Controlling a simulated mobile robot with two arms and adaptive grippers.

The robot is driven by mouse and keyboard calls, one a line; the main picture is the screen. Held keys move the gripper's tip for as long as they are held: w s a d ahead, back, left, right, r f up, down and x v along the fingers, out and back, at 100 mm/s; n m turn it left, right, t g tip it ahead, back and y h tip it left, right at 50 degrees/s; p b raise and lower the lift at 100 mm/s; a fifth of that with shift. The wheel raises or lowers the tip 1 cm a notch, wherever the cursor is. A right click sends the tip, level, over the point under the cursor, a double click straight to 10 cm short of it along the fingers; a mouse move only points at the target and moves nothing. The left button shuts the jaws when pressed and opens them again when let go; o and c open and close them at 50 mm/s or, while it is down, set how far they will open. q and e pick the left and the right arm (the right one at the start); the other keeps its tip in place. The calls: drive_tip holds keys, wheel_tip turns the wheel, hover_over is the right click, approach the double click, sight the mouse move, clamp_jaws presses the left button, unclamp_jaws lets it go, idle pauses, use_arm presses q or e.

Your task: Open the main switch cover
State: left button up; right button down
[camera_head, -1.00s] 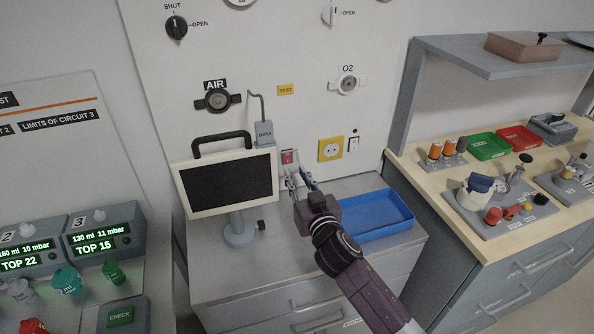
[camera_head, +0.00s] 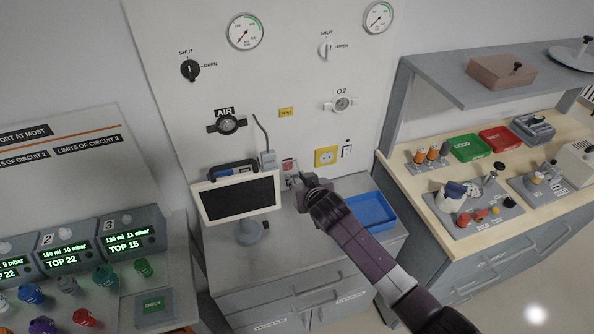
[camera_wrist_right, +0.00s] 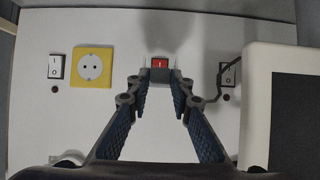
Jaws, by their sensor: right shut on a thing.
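The main switch (camera_head: 288,165) is a small red rocker on the white wall panel, just right of the monitor. It also shows in the right wrist view (camera_wrist_right: 160,63), straight ahead between the fingertips. Its cover looks clear; only faint pale edges show beside the red rocker, so its angle cannot be told. My right gripper (camera_head: 298,182) is at the panel just below and right of the switch. In the wrist view its fingers (camera_wrist_right: 160,80) stand a little apart, one on each side of the switch, shut on the cover. My left gripper is out of view.
The monitor (camera_head: 240,200) stands close left of my right gripper. A yellow socket (camera_head: 326,156) and a black-and-white switch (camera_head: 347,151) are to the right. A blue tray (camera_head: 371,211) lies on the cabinet top, right of my arm.

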sight(294, 175)
drive_tip(key=shift+w+a+r+g+h+p, duration=0.15)
drive_tip(key=shift+r+g+h+p, duration=0.15)
drive_tip(key=shift+r+g+p, duration=0.5)
drive_tip(key=shift+w+r+g, duration=0.2)
drive_tip(key=shift+r+g, duration=0.3)
drive_tip(key=shift+g, duration=0.1)
use_arm(q)
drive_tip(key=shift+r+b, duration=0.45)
drive_tip(key=shift+b, duration=0.3)
use_arm(e)
drive_tip(key=shift+w+a+r+g+h, duration=0.1)
drive_tip(key=shift+w+r+g+h, duration=0.1)
drive_tip(key=shift+r+g+h, duration=0.4)
drive_tip(key=shift+w+a+r+g+h, duration=0.15)
drive_tip(key=shift+w+g, duration=0.1)
drive_tip(key=shift+g, duration=0.7)
drive_tip(key=shift+w+d+r+g+h, duration=0.1)
drive_tip(key=shift+w+r+g+h, duration=0.25)
drive_tip(key=shift+g, duration=0.4)
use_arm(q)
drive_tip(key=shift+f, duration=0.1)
use_arm(e)
drive_tip(key=shift+s+a+r, duration=0.1)
drive_tip(key=shift+r, duration=0.05)
drive_tip(key=c, duration=1.7)
unclamp_jaws()
drive_tip(key=shift+r, duration=0.1)
drive_tip(key=v, duration=1.1)
drive_tip(key=shift+r, duration=0.4)
